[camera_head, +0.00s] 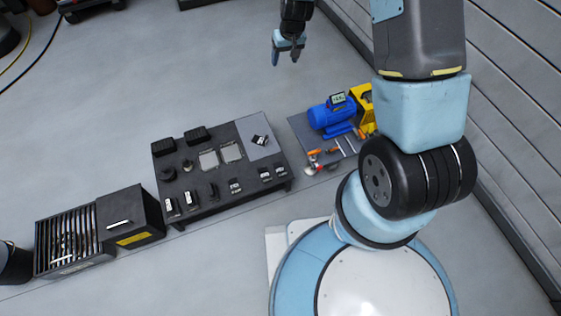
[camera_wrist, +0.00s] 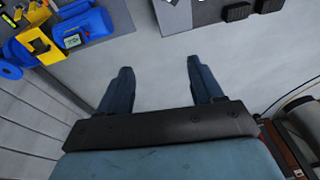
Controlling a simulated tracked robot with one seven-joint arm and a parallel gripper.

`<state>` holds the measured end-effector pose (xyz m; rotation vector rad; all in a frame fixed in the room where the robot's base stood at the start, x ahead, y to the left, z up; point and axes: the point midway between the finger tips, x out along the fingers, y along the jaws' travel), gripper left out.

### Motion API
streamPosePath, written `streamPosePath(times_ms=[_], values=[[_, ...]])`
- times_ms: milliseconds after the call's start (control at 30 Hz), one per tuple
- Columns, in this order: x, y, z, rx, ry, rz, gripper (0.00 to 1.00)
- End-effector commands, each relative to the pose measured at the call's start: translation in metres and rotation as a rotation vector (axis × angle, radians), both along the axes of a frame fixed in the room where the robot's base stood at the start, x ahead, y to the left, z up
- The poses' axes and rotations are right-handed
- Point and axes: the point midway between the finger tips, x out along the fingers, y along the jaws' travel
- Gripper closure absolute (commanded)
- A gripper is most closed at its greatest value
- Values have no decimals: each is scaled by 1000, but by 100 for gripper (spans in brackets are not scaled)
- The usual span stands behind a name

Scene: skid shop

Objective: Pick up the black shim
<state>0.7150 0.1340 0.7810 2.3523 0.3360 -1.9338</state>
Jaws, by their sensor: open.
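The dark worktable (camera_head: 215,205) stands left of my base in the head view and holds several small dark parts. I cannot tell for sure which of them is the black shim. A small black-and-white piece (camera_head: 260,140) lies on the light grey mat (camera_head: 255,128) at the table's right end. My gripper (camera_head: 287,56) is open and empty, high over the floor beyond the table. In the wrist view my gripper (camera_wrist: 159,67) has its two fingers wide apart with only bare floor between them. A table edge shows at the top of that view.
A blue motor (camera_head: 332,115) with a yellow part (camera_head: 364,97) sits on a grey plate right of the table. A black box (camera_head: 130,217) and a slatted rack (camera_head: 68,240) stand left of it. A ribbed wall (camera_head: 510,120) bounds the right. Floor behind the table is clear.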

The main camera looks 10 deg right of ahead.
Motion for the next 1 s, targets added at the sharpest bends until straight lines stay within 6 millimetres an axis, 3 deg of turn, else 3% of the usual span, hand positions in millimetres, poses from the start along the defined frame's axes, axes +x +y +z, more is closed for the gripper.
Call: streamPosePath(times_ms=[33,267,467,800,1000], values=[[-1,4,-23,-3,16,5,34],[-8,17,-112,-18,54,19,34],[-27,26,-190,-37,86,31,34],[-84,30,-322,-81,141,51,34],[-123,26,-382,-108,166,61,34]])
